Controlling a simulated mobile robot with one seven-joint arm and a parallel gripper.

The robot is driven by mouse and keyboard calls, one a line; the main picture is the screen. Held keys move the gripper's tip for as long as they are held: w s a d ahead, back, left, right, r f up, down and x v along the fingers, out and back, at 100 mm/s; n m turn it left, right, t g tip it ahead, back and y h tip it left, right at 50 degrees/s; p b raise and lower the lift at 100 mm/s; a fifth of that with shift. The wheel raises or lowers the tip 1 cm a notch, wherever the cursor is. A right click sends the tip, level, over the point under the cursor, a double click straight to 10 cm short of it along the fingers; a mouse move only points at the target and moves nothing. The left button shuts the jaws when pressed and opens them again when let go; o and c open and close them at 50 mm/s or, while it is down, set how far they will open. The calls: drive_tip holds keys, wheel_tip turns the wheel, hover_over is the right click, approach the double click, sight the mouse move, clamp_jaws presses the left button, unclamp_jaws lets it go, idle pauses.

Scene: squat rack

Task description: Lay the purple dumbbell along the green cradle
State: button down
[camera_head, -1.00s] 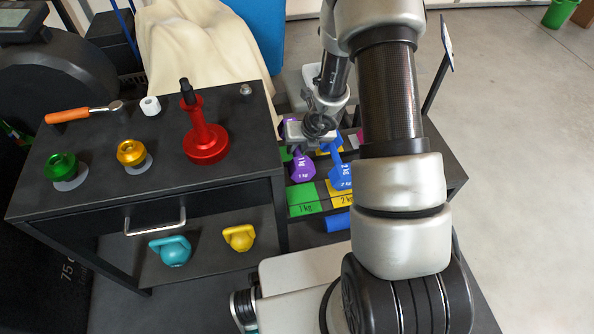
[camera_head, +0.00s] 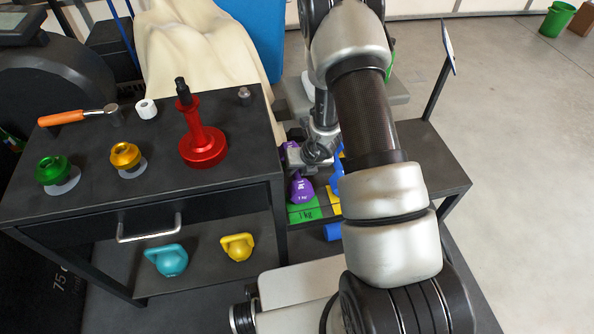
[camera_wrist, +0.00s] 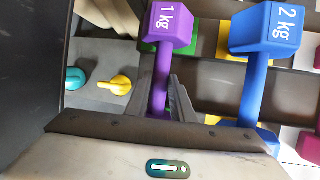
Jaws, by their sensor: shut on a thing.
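The purple dumbbell (camera_head: 301,187), marked 1 kg, is over the green cradle (camera_head: 305,213) in the head view. In the wrist view the purple dumbbell (camera_wrist: 172,30) has its handle between the fingers, and my gripper (camera_wrist: 166,95) is shut on that handle. In the head view my gripper (camera_head: 305,158) is behind the near purple head, partly covered by my own wrist. Bits of green (camera_wrist: 150,47) show behind the dumbbell in the wrist view. Whether the dumbbell touches the cradle I cannot tell.
A blue 2 kg dumbbell (camera_wrist: 256,70) lies close beside, over a yellow cradle (camera_head: 334,200). The black bench (camera_head: 235,165) with a red stand (camera_head: 203,148) is to the left. Teal (camera_head: 167,260) and yellow (camera_head: 237,247) kettlebells sit on its lower shelf.

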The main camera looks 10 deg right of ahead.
drive_tip(key=shift+w+f, duration=0.1)
drive_tip(key=c, duration=1.5)
unclamp_jaws()
drive_tip(key=shift+c, duration=0.2)
drive_tip(key=shift+r, duration=0.2)
drive_tip(key=p+v, duration=0.3)
drive_tip(key=v, duration=0.9)
